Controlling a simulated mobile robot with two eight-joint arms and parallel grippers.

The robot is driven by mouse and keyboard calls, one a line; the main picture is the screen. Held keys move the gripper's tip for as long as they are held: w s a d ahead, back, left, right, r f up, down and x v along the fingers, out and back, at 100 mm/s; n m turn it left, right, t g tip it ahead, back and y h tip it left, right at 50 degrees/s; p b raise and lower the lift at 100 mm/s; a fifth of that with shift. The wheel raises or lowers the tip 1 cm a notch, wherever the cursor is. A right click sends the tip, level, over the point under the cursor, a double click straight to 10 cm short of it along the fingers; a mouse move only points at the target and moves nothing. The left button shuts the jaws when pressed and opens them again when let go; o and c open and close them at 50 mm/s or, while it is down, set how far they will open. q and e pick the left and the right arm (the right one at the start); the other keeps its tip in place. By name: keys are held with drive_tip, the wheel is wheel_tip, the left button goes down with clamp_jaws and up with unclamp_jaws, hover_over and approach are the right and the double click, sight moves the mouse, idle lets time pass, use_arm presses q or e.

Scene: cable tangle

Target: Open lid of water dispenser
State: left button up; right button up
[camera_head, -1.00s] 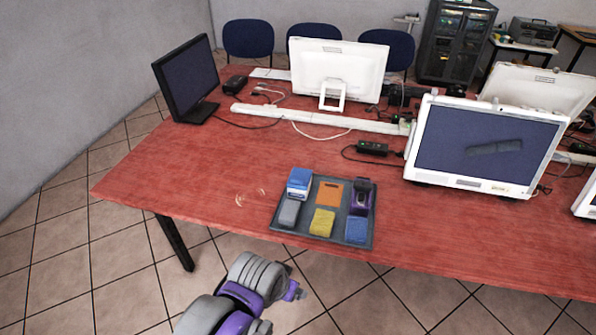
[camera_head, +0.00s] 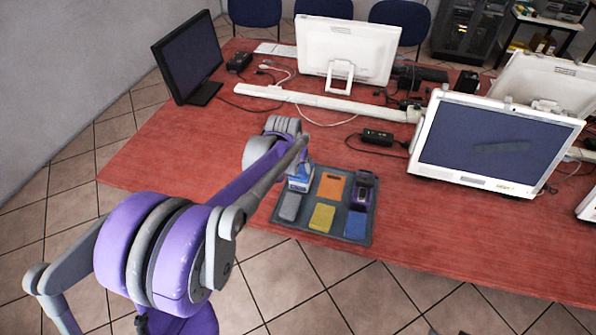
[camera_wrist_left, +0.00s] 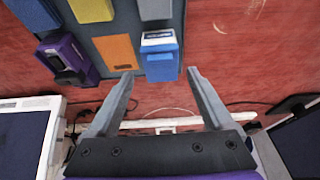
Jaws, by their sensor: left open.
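No thing is plainly recognisable as a water dispenser. A blue box with a white, labelled top (camera_head: 299,184) stands at the back left of a dark grey tray (camera_head: 317,238). The box also shows in the left wrist view (camera_wrist_left: 160,62). A purple and black device (camera_head: 363,193) stands at the tray's back right and also shows in the left wrist view (camera_wrist_left: 66,60). My left gripper (camera_wrist_left: 161,74) is open, its fingers spread with the blue box in line with the gap between them. Whether they touch it I cannot tell. My right gripper is out of view.
The tray also holds orange (camera_head: 331,186), yellow (camera_head: 322,217), grey (camera_head: 290,206) and blue (camera_head: 355,225) pieces. Monitors (camera_head: 497,142) and cables stand behind and to the right on the red table (camera_head: 460,235). The table left of the tray is bare.

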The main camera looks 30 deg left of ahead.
sight(299, 174)
use_arm(q)
drive_tip(key=x, duration=0.6)
drive_tip(key=shift+w+f, duration=0.2)
drive_tip(key=shift+c, duration=0.2)
clamp_jaws()
